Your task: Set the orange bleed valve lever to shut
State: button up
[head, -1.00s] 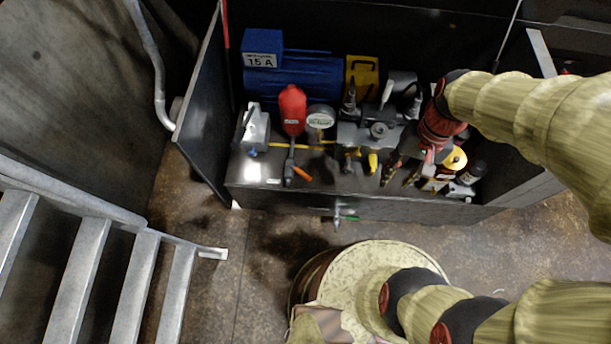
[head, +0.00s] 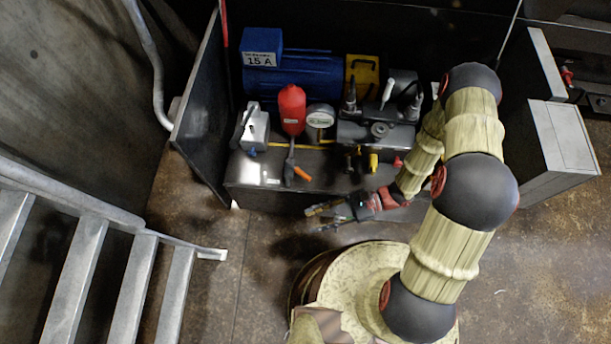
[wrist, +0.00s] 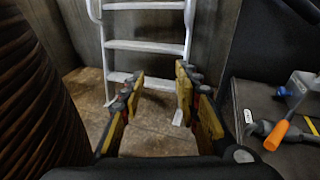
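The orange bleed valve lever (head: 302,173) sits at the front edge of the cabinet's dark top, on a grey valve body (head: 289,170) below a red bottle-shaped vessel. In the head view the lever slants down to the right. In the wrist view the orange lever (wrist: 276,135) is at the lower right, outside the fingers. My gripper (head: 316,219) is in front of the cabinet, nearer to me than the lever and apart from it. In the wrist view my gripper (wrist: 157,85) has its fingers spread with nothing between them.
The red vessel (head: 291,110), a gauge (head: 320,117) and a grey switch box (head: 254,128) stand around the valve. A yellow-handled valve (head: 373,162) is to the right. An open cabinet door (head: 203,115) stands left. A metal stair (head: 75,270) is further left. Bare floor lies between.

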notch_tip(320, 180, down, 5)
jog(key=a+m+t+y, duration=0.2)
jog(key=a+m+t, duration=0.1)
jog(key=m+t, duration=0.1)
jog(key=m+t+h, duration=0.2)
jog(key=m+t, duration=0.3)
jog(key=t, duration=0.7)
send_near(297, 169)
jog(key=shift+f+b+x, duration=0.15)
jog(key=shift+b+x, duration=0.45)
jog(key=shift+x, duration=0.9)
jog(key=shift+f+b+x, duration=0.2)
jog(key=shift+b+x, duration=0.35)
jog(key=shift+x, duration=0.95)
jog(key=shift+c, duration=1.4)
grip_shut()
